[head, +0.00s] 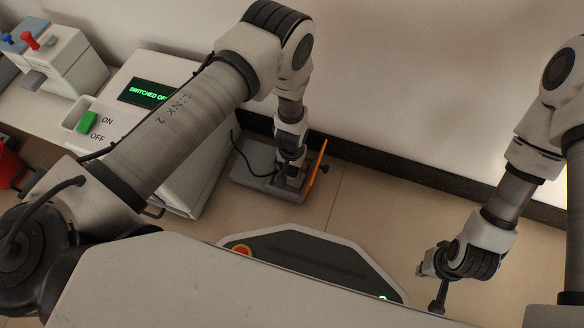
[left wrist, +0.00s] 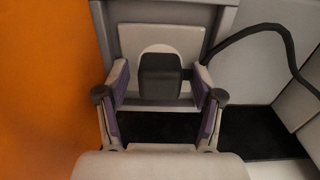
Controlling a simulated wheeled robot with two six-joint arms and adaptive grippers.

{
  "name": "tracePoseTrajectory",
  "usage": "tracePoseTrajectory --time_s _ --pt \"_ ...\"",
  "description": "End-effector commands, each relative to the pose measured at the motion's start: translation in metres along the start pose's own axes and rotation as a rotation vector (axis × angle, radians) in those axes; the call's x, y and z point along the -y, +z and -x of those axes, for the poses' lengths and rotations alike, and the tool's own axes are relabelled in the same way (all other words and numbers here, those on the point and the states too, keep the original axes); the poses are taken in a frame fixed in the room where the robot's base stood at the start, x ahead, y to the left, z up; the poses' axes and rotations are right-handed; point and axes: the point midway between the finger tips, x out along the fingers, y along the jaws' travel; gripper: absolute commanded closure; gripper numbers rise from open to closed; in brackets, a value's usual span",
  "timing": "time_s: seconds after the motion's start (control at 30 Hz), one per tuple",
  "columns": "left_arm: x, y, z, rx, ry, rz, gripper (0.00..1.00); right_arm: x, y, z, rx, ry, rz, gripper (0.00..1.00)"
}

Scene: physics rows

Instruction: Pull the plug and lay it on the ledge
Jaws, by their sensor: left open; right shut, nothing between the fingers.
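In the left wrist view, the black plug (left wrist: 160,72) sits against a pale socket plate (left wrist: 160,38). A black cable (left wrist: 245,35) runs from it to the right. My left gripper (left wrist: 160,92) is open, with one finger on either side of the plug. In the head view, my left gripper (head: 291,178) points down at a low grey unit (head: 250,184) on the floor and hides the plug. I cannot tell which surface is the ledge. My right gripper (head: 438,298) is shut and empty, low on the right, far from the unit.
An orange panel (head: 317,166) stands close on the right of my left gripper. A white box (head: 178,78) at left has a green switch (head: 87,122) and a display (head: 147,93) reading "SWITCHED OF", partly hidden by my arm. Floor (head: 375,205) between my grippers is clear.

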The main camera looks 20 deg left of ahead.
Motion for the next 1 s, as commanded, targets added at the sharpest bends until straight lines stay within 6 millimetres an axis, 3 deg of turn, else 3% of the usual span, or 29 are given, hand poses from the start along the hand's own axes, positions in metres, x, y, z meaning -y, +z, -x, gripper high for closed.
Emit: tracePoseTrajectory --time_s 0.13,0.3,0.33,1.0 --pt "0.000 0.000 0.000 0.000 0.000 0.000 0.33 0.000 0.000 0.000 0.000 0.000 0.000 1.00" --pt "0.000 0.000 0.000 0.000 0.000 0.000 0.94 0.000 0.000 0.000 0.000 0.000 0.000 1.00" --pt "0.000 0.000 0.000 0.000 0.000 0.000 1.00 0.000 0.000 0.000 0.000 0.000 0.000 1.00" --pt "0.000 0.000 0.021 0.000 0.000 0.000 1.00 0.001 0.001 0.021 0.003 0.000 0.004 1.00"
